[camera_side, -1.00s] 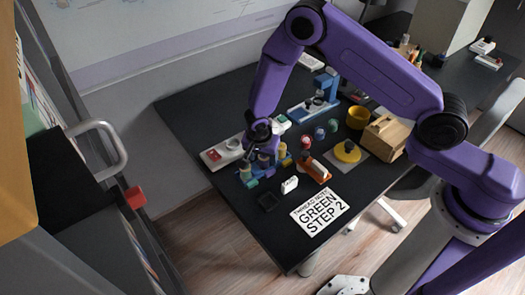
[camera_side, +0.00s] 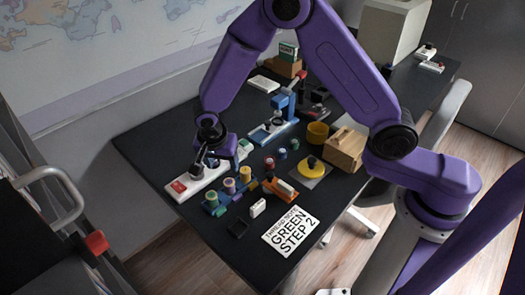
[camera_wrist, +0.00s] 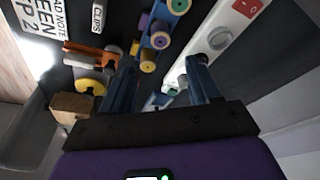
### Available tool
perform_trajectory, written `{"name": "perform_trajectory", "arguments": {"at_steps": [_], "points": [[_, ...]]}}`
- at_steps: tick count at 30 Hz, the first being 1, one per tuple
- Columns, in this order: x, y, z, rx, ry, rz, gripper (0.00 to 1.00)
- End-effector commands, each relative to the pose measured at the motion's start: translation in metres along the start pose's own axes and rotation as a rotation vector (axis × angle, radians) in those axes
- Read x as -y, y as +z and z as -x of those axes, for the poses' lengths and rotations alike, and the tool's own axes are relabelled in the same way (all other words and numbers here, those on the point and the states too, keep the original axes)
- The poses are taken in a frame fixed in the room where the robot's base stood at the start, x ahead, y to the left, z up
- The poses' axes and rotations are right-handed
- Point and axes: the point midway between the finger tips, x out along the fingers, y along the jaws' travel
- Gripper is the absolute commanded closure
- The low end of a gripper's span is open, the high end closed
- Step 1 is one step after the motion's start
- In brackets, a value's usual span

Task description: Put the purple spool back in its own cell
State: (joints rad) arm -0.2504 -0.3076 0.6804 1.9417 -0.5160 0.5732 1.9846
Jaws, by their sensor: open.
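The purple spool (camera_side: 229,186) stands upright in the middle of the low blue rack (camera_side: 222,209), between a green-topped spool (camera_side: 211,198) and a yellow spool (camera_side: 245,174). In the wrist view the purple spool (camera_wrist: 160,39) also shows in line between the green one (camera_wrist: 179,6) and the yellow one (camera_wrist: 147,63). How deep it sits in its cell cannot be told. My gripper (camera_side: 205,163) is open and empty, above the white panel behind the rack and apart from the spools. Its two fingers also show in the wrist view (camera_wrist: 163,78).
The white panel (camera_side: 183,188) with a red switch lies behind the rack. A white clips box (camera_side: 258,208), orange tool (camera_side: 281,190) and sign (camera_side: 290,231) lie in front.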

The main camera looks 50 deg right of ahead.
Motion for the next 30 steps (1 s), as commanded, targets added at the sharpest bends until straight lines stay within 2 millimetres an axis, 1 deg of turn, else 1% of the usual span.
{"name": "perform_trajectory", "arguments": {"at_steps": [4,7,10,14,18,23,29,30], "points": [[-0.001,0.0,0.002,0.0,-0.001,0.007,0.39],[-0.004,0.0,0.009,0.003,-0.007,0.058,0.39],[-0.013,-0.001,0.025,0.01,-0.018,0.17,0.39],[-0.036,0.0,0.052,0.024,-0.035,0.383,0.39],[-0.068,0.001,0.079,0.042,-0.057,0.624,0.39],[-0.112,0.004,0.105,0.064,-0.088,0.908,0.39],[-0.174,0.008,0.132,0.093,-0.142,1.268,0.39],[-0.187,0.009,0.137,0.099,-0.154,1.34,0.39]]}}
